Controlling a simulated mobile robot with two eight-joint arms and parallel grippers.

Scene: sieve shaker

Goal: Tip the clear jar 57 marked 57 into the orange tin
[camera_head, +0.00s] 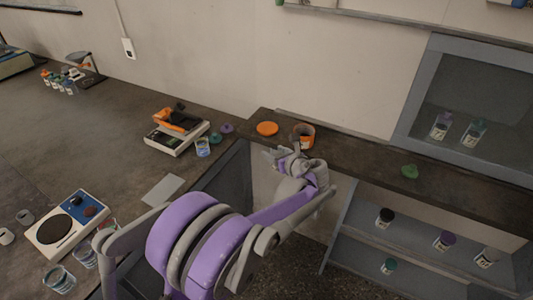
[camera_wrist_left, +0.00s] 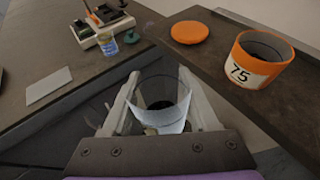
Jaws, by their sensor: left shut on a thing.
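My left gripper (camera_head: 288,158) is shut on a clear jar (camera_wrist_left: 161,92), which sits between the two fingers in the left wrist view (camera_wrist_left: 160,108). Something dark shows low inside the jar, and no number is readable on it. In the head view the jar is hard to make out at the gripper. The orange tin (camera_head: 307,131) stands upright and open on the dark shelf, just beyond the gripper. In the left wrist view the tin (camera_wrist_left: 266,72) carries a white label reading 75, to the right of the jar and apart from it. My right gripper is out of view.
An orange lid (camera_head: 267,128) lies left of the tin. A scale (camera_head: 178,137), a glass beaker (camera_head: 203,147) and green and purple lids are on the bench left. A green lid (camera_head: 410,171) lies farther right on the shelf. A grey cabinet (camera_head: 400,150) holds two jars.

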